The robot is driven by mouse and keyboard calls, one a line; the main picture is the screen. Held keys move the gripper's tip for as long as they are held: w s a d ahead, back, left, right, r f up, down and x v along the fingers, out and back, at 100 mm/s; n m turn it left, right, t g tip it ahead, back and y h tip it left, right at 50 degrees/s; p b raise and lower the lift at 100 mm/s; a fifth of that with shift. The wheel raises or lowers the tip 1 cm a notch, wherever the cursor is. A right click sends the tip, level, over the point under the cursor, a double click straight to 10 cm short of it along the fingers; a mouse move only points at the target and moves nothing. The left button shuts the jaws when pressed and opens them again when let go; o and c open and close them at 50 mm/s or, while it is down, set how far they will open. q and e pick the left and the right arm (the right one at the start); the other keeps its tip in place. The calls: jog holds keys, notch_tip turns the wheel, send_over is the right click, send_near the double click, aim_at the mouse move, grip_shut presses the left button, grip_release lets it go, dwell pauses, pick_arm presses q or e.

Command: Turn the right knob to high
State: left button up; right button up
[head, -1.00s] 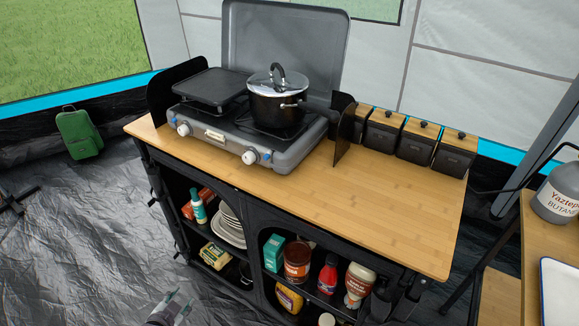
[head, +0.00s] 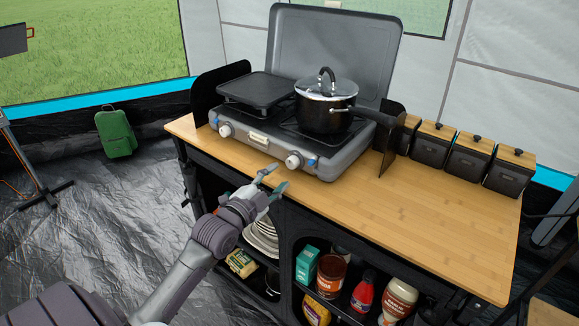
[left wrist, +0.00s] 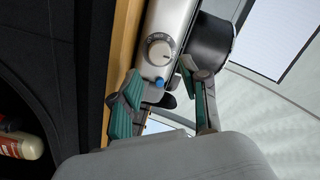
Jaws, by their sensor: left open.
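The grey camping stove (head: 330,165) stands on the wooden counter. Its right knob (head: 294,161) is white, on the front face, with a blue button beside it. In the left wrist view the right knob (left wrist: 160,52) shows with its dial ring, just beyond the fingers. The left knob (head: 225,130) is farther left on the stove front. My left gripper (head: 274,181) is open and empty, in front of the counter edge, a little left of and below the right knob, apart from it. It also shows in the left wrist view (left wrist: 160,95). My right gripper is not in view.
A black lidded pot (head: 325,110) sits on the right burner, a flat griddle (head: 255,90) on the left. A dark side panel (head: 392,150) and several lidded boxes (head: 468,158) stand to the right. The counter's front right (head: 440,220) is clear. Shelves below hold food and plates.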

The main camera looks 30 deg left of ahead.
aim_at(291, 165)
pick_arm(q)
jog(key=w, duration=0.6)
grip_shut()
